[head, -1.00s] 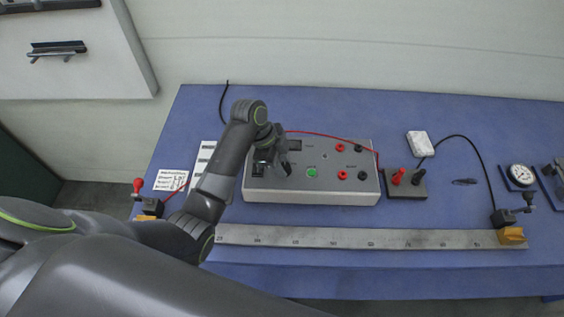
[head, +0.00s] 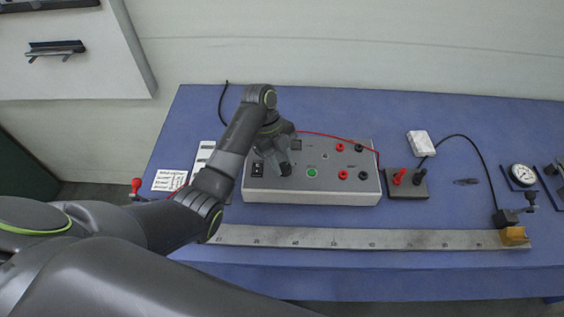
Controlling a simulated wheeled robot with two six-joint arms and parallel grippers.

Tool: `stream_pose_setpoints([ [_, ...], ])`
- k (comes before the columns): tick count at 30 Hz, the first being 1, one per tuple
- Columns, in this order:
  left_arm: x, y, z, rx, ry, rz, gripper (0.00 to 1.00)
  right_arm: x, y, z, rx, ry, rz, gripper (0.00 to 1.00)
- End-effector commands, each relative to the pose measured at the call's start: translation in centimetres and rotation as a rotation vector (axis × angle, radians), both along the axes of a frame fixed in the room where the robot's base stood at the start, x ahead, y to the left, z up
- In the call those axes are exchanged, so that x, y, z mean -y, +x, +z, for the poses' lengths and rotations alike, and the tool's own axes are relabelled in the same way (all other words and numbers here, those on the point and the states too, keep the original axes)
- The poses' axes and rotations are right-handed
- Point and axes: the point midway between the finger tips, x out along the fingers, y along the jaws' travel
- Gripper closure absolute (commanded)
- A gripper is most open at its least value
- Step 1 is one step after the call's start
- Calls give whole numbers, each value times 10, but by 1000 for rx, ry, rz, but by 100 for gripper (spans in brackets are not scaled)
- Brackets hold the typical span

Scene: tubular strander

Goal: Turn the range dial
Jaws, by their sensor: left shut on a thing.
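The grey instrument box (head: 325,190) stands on the blue bench, with a green button (head: 312,172), red and black terminals and a black switch (head: 257,169) on its top panel. My left gripper (head: 285,168) points down onto the left part of this panel, between the black switch and the green button. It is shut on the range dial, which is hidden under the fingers. My right gripper does not show.
A long metal ruler bar (head: 350,239) runs along the front of the bench. To the right are a small block with red and black posts (head: 407,190), a white box (head: 420,144) and a round gauge (head: 521,175). A red wire (head: 340,138) runs behind the instrument box. A paper card (head: 170,180) lies at left.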

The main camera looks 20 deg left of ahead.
Motion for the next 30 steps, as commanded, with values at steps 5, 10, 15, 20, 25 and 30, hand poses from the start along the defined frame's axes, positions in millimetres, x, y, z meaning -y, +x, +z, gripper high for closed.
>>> stream_pose_setpoints([
  [5, 1, 0, 0, -2, -1, -89, 93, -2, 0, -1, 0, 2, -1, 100],
  [10, 1, 1, 0, 0, -1, -139, 93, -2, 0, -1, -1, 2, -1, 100],
  [15, 1, 1, 0, -1, -1, -158, 93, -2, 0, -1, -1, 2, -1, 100],
  [20, 1, 1, 0, 0, -1, -163, 93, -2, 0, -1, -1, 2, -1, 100],
  [25, 1, 1, 0, 0, -1, -161, 93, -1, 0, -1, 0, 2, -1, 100],
  [30, 1, 1, 0, 0, -1, -160, 52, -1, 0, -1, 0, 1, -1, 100],
])
